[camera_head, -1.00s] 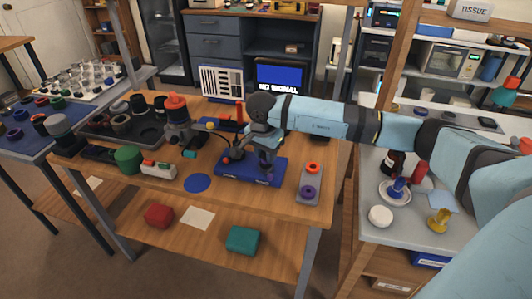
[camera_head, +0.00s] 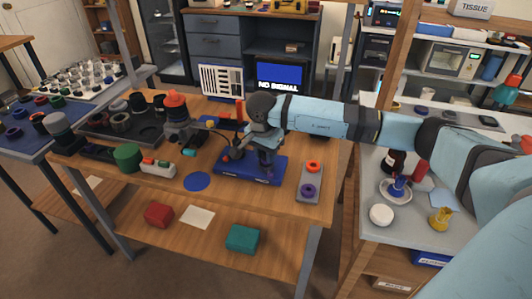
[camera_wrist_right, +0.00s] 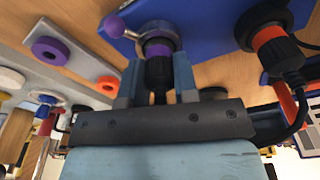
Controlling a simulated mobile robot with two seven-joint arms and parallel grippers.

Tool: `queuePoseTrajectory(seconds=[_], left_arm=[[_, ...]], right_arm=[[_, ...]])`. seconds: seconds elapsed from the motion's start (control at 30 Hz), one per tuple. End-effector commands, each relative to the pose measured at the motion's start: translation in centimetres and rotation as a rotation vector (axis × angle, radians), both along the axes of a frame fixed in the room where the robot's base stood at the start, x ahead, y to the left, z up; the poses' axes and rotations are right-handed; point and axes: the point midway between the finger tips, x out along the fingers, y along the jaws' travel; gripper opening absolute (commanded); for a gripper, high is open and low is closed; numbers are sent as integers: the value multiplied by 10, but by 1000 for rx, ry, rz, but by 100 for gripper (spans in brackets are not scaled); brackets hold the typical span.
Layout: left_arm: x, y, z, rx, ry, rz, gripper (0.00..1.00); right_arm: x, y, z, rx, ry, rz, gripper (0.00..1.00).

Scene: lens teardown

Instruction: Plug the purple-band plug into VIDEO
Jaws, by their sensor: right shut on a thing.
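My right gripper (camera_wrist_right: 156,78) is shut on the black purple-band plug (camera_wrist_right: 158,50), with one finger on each side. The plug's front end is at a silver collar (camera_wrist_right: 157,29) on the blue board (camera_wrist_right: 205,20); I cannot tell how deep it sits. A purple ball lever (camera_wrist_right: 114,26) sticks out left of the collar. In the head view my right gripper (camera_head: 266,163) is low over the blue board (camera_head: 236,172), and the plug is mostly hidden. No VIDEO label is readable. My left gripper is not in view.
An orange-band plug (camera_wrist_right: 268,36) with a black cable stands on the same board, close to the right. A grey plate (camera_head: 311,180) with an orange and a purple ring lies beside the board. The monitor (camera_head: 280,76) reads NO SIGNAL. A blue disc (camera_head: 197,181) lies left.

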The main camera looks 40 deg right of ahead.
Motion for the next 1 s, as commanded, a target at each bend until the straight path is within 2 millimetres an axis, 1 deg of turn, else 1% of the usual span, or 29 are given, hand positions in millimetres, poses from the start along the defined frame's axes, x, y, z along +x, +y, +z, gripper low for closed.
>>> queuePoseTrajectory(seconds=[0.6, 0.9, 0.93, 0.97, 1.0], left_arm=[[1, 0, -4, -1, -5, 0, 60], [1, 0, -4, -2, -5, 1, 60], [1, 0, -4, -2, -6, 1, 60], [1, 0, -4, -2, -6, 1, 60], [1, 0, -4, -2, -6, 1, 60]], right_arm=[[-1, 0, -10, 0, 3, 1, 0], [-2, 0, -11, 0, 6, 0, 0], [-2, 0, -11, 0, 6, 0, 35], [-2, 0, -11, 0, 6, 1, 42], [-1, 0, -11, -1, 5, 0, 51]])
